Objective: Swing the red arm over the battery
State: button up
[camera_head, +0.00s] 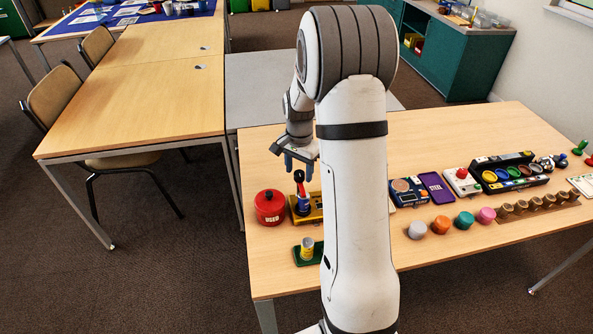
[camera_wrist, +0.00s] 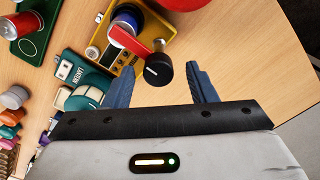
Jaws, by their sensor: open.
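The yellow tester (camera_head: 315,215) stands on the table below my gripper; it also shows in the wrist view (camera_wrist: 124,86). A blue battery (camera_head: 304,203) stands on it, seen in the wrist view (camera_wrist: 126,18) at the top. The red arm (camera_wrist: 130,41) ends in a black knob (camera_wrist: 158,70) and reaches away from beside the battery, partly crossing its near edge in the picture. Whether it covers the battery, I cannot tell. My gripper (camera_head: 301,170) is open and points down. In the wrist view the knob appears between the fingertips (camera_wrist: 160,72), with no visible contact.
A red tin marked USED (camera_head: 270,208) stands left of the tester. A green stand with a cylinder (camera_head: 308,256) is in front. A teal lantern (camera_wrist: 88,82) lies beside the tester. Several coloured pots and devices fill the table's right side. My arm hides its middle.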

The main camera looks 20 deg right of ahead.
aim_at(298, 173)
notch_tip(298, 173, up, 7)
jog(key=shift+r, duration=0.1)
jog(key=shift+a, duration=0.1)
dwell(0.5)
